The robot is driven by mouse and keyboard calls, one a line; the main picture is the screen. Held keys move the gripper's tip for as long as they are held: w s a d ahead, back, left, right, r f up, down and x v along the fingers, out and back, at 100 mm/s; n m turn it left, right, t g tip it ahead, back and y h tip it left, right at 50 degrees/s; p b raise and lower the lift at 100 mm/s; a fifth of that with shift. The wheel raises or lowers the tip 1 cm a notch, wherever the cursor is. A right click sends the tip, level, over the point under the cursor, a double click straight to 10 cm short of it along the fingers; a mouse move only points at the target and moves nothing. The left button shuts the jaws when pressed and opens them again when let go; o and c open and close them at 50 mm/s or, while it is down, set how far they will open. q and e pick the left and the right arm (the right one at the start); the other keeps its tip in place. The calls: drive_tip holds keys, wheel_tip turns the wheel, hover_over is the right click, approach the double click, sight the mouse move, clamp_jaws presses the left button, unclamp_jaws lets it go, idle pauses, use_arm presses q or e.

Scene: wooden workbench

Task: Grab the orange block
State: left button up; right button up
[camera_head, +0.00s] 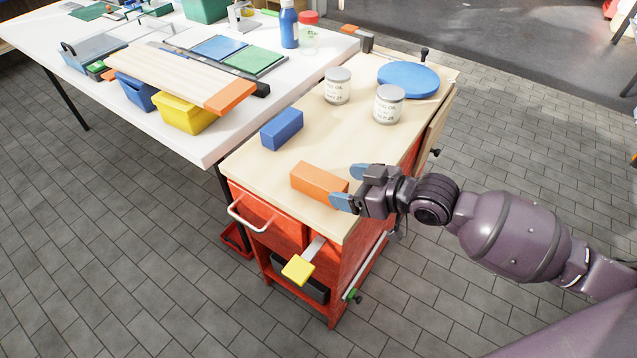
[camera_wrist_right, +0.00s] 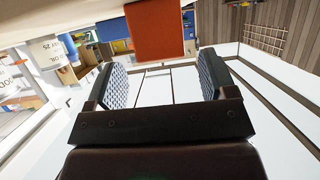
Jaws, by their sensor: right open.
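The orange block (camera_head: 318,182) lies on the wooden top of the red cart, near its front edge. It also shows in the right wrist view (camera_wrist_right: 155,30), at the top centre, beyond the fingertips. My right gripper (camera_head: 350,187) is open at the block's right end, with its two blue-padded fingers apart. In the right wrist view my right gripper (camera_wrist_right: 165,78) shows an empty gap between the fingers. Whether a finger touches the block I cannot tell. My left gripper is not in view.
A blue block (camera_head: 282,129) lies behind the orange one on the cart top (camera_head: 255,165). Two labelled cans (camera_head: 388,104) and a blue disc (camera_head: 408,79) stand farther back. A cluttered white table (camera_head: 190,145) adjoins on the left. A yellow-ended tool (camera_head: 298,270) sticks out below.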

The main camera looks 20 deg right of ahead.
sight(331, 182)
drive_tip(key=x, duration=0.3)
drive_tip(key=shift+w+a+f+b, duration=0.2)
drive_tip(key=shift+a+f+b, duration=0.1)
drive_tip(key=shift+b, duration=0.1)
drive_tip(key=shift+w+a, duration=0.2)
drive_tip(key=shift+w, duration=0.05)
drive_tip(key=c, duration=1.1)
drive_tip(key=shift+r, duration=0.2)
